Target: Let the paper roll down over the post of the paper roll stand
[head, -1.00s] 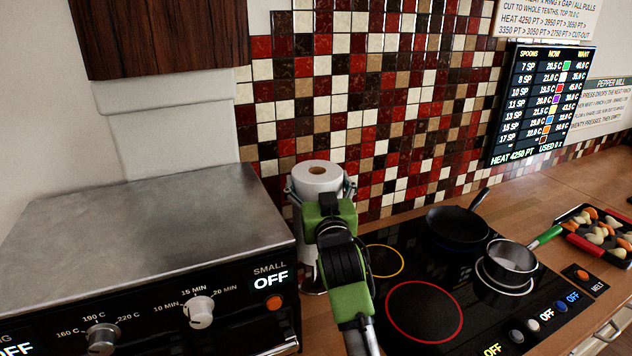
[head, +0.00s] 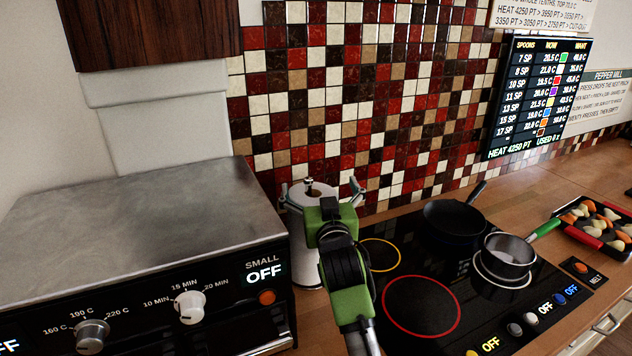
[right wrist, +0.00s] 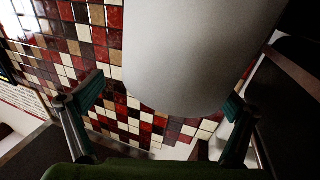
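The white paper roll (head: 300,238) stands upright between the oven and the cooktop in the head view, around the post of the paper roll stand (head: 309,183). The post's dark tip shows above the roll's top; the stand's base is hidden. My right gripper (head: 320,188) is open, its fingers spread either side of the roll's upper part. In the right wrist view the roll (right wrist: 195,50) hangs into the picture between the spread fingers, with a clear gap at the left finger. Whether the right finger touches it I cannot tell. My left gripper is not in view.
A metal-topped oven (head: 130,225) stands close left of the roll. The black cooktop (head: 395,265) lies to the right, with a frying pan (head: 455,218) and a saucepan (head: 510,250). A tray of food (head: 597,222) is farther right. The tiled wall (head: 350,110) is close behind.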

